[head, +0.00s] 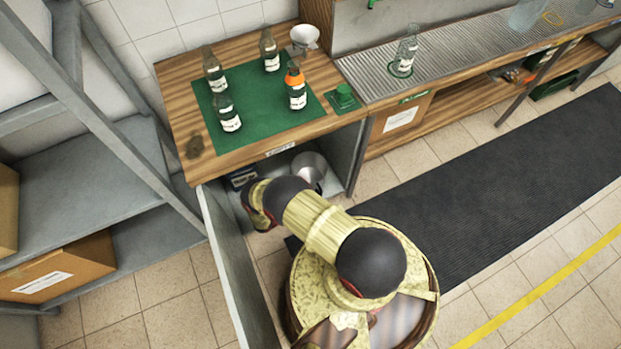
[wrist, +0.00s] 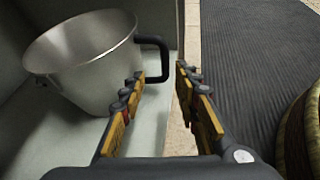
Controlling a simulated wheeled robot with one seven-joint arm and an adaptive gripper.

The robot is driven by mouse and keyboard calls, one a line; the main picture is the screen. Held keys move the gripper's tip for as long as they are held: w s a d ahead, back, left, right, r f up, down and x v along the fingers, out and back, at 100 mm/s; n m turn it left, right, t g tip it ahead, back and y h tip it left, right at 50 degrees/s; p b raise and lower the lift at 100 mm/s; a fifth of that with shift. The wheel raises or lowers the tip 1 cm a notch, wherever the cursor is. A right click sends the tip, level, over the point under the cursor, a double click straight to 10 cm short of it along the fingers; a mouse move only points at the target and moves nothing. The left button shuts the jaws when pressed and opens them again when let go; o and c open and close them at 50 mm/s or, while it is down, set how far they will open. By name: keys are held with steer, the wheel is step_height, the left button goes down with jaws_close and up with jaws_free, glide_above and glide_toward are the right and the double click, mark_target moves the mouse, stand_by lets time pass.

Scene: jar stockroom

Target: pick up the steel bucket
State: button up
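The steel bucket (wrist: 80,62) stands upright on the pale floor of the open cabinet, at the left of the wrist view. A black handle (wrist: 152,41) sticks out from its right side. In the head view part of the bucket (head: 311,163) shows under the counter, its lower part hidden behind my arm. My gripper (wrist: 158,76) is open. Its two fingers, with yellow and black pads, point towards the handle, which appears between and just beyond the fingertips. I cannot tell whether a finger touches it. My fingers are hidden in the head view.
The grey cabinet door (head: 233,270) stands open beside my arm. A blue box (head: 241,178) is in the cabinet, left of the bucket. Several bottles stand on the green mat (head: 252,106) above. A dark floor mat (head: 480,190) lies clear at the right.

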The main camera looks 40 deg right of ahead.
steer(key=x, duration=0.2)
steer(key=s+b+x, duration=0.1)
steer(key=x, duration=0.1)
steer(key=shift+d+r, duration=0.1)
steer(key=shift+d, duration=0.2)
steer(key=shift+w+d, duration=0.1)
steer(key=shift+d, duration=0.5)
steer(key=shift+c, duration=1.4)
jaws_close()
